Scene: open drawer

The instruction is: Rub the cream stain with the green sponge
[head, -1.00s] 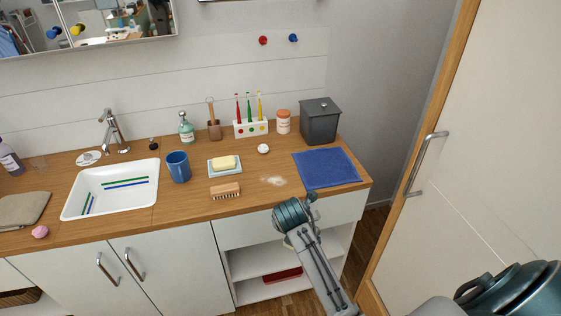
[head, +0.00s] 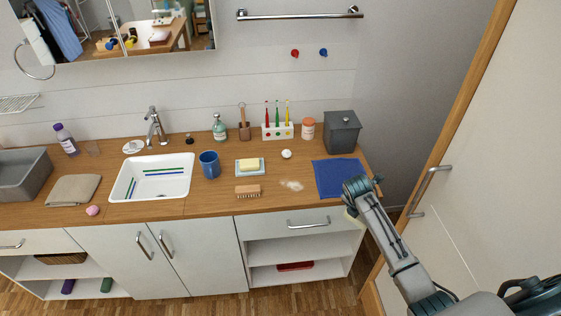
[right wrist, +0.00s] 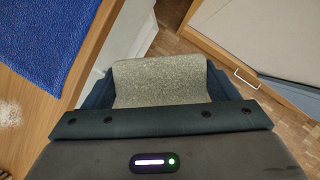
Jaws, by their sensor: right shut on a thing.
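The cream stain (head: 291,185) is a pale smear on the wooden counter, left of the blue mat. Part of it shows at the left edge of the right wrist view (right wrist: 9,113). My right gripper (head: 352,213) is shut on the green sponge (right wrist: 161,80), a grey-green block in the wrist view. In the head view only a small pale edge of the sponge (head: 353,218) shows beside the gripper. They are at the counter's front right corner, to the right of the stain and apart from it. My left gripper is not in view.
The blue mat (head: 338,176) lies on the counter (head: 215,203) near the gripper. A wooden brush (head: 247,191), soap dish (head: 250,172), white round object (head: 286,154) and grey bin (head: 341,132) surround the stain. A door with a handle (head: 428,190) stands at right.

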